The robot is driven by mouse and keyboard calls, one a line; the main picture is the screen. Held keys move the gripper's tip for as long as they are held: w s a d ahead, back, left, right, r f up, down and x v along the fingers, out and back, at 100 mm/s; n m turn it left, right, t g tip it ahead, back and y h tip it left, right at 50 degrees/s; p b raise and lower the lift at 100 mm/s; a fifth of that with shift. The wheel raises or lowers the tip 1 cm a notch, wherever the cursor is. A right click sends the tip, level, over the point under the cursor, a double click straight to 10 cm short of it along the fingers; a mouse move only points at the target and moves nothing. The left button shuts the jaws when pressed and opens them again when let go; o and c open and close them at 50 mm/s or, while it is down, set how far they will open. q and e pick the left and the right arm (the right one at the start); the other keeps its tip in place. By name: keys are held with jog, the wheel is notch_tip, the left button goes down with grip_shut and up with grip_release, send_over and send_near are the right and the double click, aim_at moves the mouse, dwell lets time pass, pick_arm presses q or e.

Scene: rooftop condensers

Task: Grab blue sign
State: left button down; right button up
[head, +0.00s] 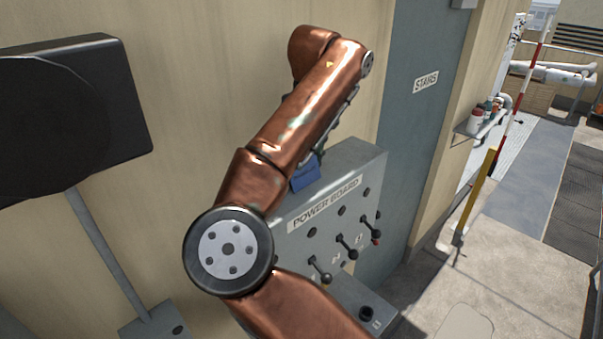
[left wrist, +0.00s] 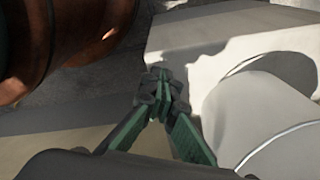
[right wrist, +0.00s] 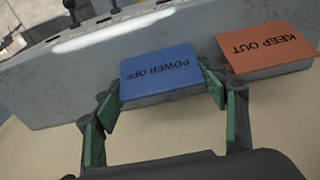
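The blue sign (right wrist: 160,72), lettered POWER OFF, sits on the top of the grey power board in the right wrist view. Part of it also shows in the head view (head: 305,177), below my right arm, which hides the rest. My right gripper (right wrist: 162,97) is open, with one green finger on each side of the blue sign. A small gap shows at the left finger; the right finger is very close to the sign's edge, and I cannot tell whether it touches. My left gripper (left wrist: 162,88) is shut and empty, away from the sign.
An orange KEEP OUT sign (right wrist: 266,48) stands beside the blue sign, close to my right finger. The power board (head: 294,248) has levers on its front. A grey door (head: 424,110) marked STAIRS is to the right. A black box (head: 125,95) is on the wall at left.

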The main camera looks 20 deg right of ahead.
jog(key=shift+c, duration=0.8)
jog(key=shift+s+r, duration=0.1)
jog(key=shift+s, duration=0.1)
jog(key=c, duration=0.4)
pick_arm(q)
jog(key=shift+s, duration=1.2)
pick_arm(e)
jog(key=shift+o, duration=0.2)
pick_arm(q)
jog(key=shift+w, duration=0.1)
pick_arm(e)
jog(key=shift+w, duration=0.1)
